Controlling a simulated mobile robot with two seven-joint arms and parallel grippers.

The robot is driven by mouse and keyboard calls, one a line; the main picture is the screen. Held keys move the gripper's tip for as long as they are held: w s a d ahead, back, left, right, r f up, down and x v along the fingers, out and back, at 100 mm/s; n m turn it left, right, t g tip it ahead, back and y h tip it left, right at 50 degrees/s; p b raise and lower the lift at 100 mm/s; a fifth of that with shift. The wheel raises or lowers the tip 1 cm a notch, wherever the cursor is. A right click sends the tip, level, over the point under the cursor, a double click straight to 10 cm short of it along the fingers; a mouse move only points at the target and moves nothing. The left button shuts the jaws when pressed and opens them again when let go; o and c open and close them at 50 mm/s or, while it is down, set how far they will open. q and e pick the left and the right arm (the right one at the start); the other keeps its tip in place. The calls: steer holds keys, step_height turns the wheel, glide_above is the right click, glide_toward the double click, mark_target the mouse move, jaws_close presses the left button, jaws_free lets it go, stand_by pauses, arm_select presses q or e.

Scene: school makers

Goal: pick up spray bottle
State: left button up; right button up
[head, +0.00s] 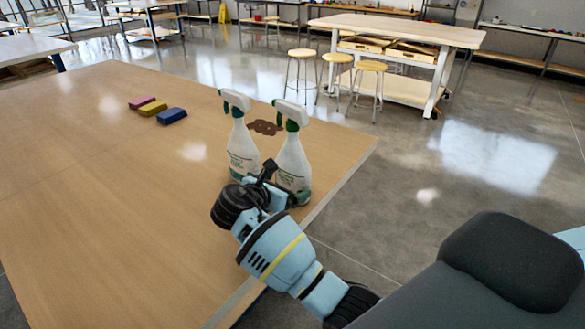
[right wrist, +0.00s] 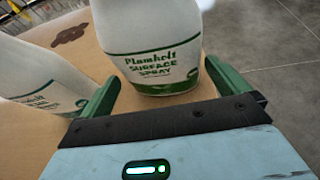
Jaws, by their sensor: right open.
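Two white spray bottles with green necks and white trigger heads stand upright side by side near the table's right edge, the left bottle (head: 242,150) and the right bottle (head: 292,165). My right gripper (head: 268,174) is in front of them, hiding parts of their lower bodies. In the right wrist view its green fingers (right wrist: 163,84) are open, one on each side of the right bottle's labelled base (right wrist: 155,45). I cannot tell whether they touch it. The left bottle (right wrist: 40,75) is tilted in that view, just beyond the left finger. My left gripper is not in view.
The wooden table (head: 90,200) is mostly clear. A brown stain (head: 265,127) lies behind the bottles. Stools (head: 369,67) and a workbench (head: 400,32) stand beyond on the floor.

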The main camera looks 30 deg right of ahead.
mark_target(286, 173)
steer(key=x, duration=0.4)
steer(key=shift+w+d, duration=0.15)
steer(key=shift+d, duration=0.2)
steer(key=c, duration=1.1)
steer(key=shift+r, duration=0.1)
steer(key=shift+c, duration=0.8)
steer(key=shift+r, duration=0.1)
steer(key=shift+a+r, duration=0.2)
steer(key=shift+r, duration=0.65)
steer(key=shift+a+r, duration=0.2)
steer(key=shift+r, duration=0.7)
steer(key=a+r, duration=0.1)
steer(key=a, duration=1.4)
steer(key=shift+s+a+r+b, duration=0.15)
steer(key=shift+s+r+b, duration=0.05)
steer(key=shift+s+b, duration=0.25)
